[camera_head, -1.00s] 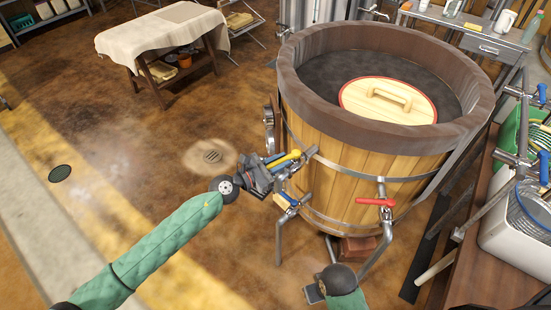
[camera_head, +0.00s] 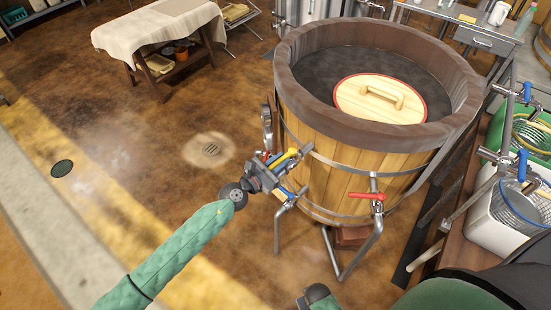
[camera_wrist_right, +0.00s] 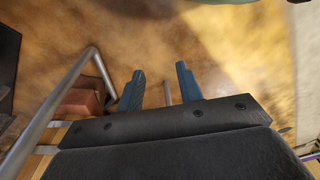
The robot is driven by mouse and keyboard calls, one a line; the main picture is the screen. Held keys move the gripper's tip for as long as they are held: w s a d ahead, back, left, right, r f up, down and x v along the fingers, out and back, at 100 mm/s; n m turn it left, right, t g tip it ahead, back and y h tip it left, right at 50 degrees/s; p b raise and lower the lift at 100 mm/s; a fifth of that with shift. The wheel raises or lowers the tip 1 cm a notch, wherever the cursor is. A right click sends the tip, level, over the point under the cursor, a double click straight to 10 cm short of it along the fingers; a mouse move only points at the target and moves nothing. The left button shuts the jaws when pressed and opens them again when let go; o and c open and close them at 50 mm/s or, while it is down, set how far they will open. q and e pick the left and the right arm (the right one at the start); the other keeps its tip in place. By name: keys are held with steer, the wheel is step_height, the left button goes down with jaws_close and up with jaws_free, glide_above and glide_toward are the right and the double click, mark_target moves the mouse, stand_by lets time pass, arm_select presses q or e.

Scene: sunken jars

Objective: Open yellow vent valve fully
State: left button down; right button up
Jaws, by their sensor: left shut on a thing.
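The yellow vent valve handle (camera_head: 285,158) is on a pipe fitting at the left side of the wooden vat (camera_head: 335,180). My left gripper (camera_head: 272,166) is at this handle and shut on it; the fingers partly cover the handle, and its exact angle is hard to tell. My right gripper (camera_wrist_right: 160,92) is open and empty in the right wrist view, its two blue fingers apart above the brown floor.
A red-handled valve (camera_head: 366,196) and a blue-handled valve (camera_head: 287,193) are on the vat close by. A lid (camera_head: 380,98) lies inside the vat. A bench with baskets (camera_head: 515,205) stands at right. The floor at left is clear around the drain (camera_head: 210,150).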

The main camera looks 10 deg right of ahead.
steer(key=shift+f, duration=0.4)
steer(key=shift+s, duration=0.1)
arm_select(q)
steer(key=c, duration=1.3)
jaws_free()
steer(key=shift+s+a, duration=0.15)
steer(key=shift+a, duration=0.1)
steer(key=b+v, duration=0.1)
steer(key=v, duration=0.6)
arm_select(e)
steer(key=shift+w+a+r, duration=0.15)
steer(key=shift+r, duration=0.6)
steer(key=shift+w+a+r, duration=0.15)
steer(key=shift+r, duration=0.65)
steer(key=shift+w+a+r, duration=0.15)
steer(key=shift+r, duration=0.6)
arm_select(q)
steer(key=shift+s, duration=0.1)
